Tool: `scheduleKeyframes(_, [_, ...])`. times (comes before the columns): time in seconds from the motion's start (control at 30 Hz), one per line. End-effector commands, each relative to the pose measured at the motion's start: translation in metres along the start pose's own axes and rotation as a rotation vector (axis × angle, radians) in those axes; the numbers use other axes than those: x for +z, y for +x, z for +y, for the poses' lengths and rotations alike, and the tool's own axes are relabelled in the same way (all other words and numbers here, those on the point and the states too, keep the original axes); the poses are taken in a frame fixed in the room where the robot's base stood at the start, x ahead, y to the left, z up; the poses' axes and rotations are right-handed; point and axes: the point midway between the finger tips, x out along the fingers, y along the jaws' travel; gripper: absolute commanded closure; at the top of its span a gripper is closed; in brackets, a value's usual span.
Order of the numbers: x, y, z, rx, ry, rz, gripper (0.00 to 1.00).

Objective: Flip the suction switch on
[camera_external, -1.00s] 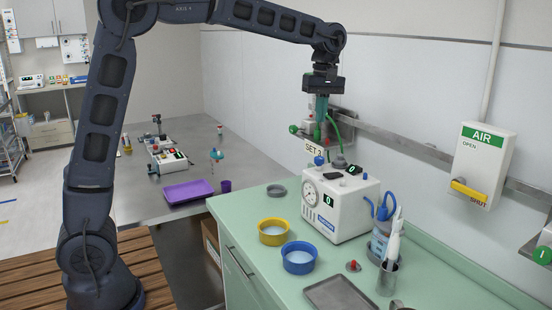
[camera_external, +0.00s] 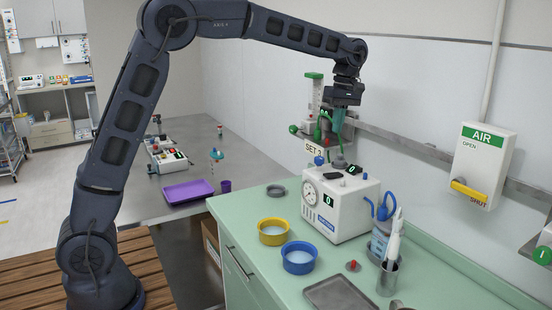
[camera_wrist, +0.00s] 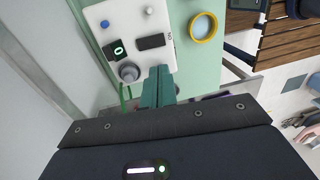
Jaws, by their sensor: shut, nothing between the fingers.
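The white suction unit (camera_external: 345,208) stands on the green counter, with a round gauge and a small display reading 0 on its front. In the wrist view its top panel (camera_wrist: 108,18) carries a dark rectangular part (camera_wrist: 150,41) that looks like the switch, with small lettering beside it. A green-lit 0 display (camera_wrist: 118,49), a grey knob (camera_wrist: 129,72) and a blue knob (camera_wrist: 104,24) are also there. My gripper (camera_external: 337,132) is shut and empty, pointing down above the back of the unit. Its teal fingertips (camera_wrist: 160,72) appear near the panel's edge, apart from the dark part in the picture.
A wall rail (camera_external: 400,148) and a flowmeter with a green cap (camera_external: 314,92) are close behind my gripper. A yellow bowl (camera_external: 273,232), a blue bowl (camera_external: 299,258) and a bottle with blue tubing (camera_external: 381,238) surround the unit. A grey tray (camera_external: 340,293) lies in front.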

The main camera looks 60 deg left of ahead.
Motion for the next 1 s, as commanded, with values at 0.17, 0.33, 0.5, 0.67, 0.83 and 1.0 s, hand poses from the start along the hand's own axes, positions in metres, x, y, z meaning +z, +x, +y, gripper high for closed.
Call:
scheduleKeyframes(0.17, [-0.001,0.024,-0.001,-0.003,0.000,0.000,1.00])
scheduleKeyframes(0.33, [0.000,0.054,-0.001,-0.003,0.000,0.000,1.00])
scheduleKeyframes(0.5, [0.000,0.084,0.000,-0.003,0.001,0.000,1.00])
scheduleKeyframes(0.67, [-0.001,0.109,0.000,-0.002,-0.001,-0.001,1.00])
scheduleKeyframes(0.83, [0.000,0.126,0.000,0.000,0.000,0.000,1.00])
scheduleKeyframes(1.0, [0.000,0.134,0.000,-0.001,0.000,0.000,1.00])
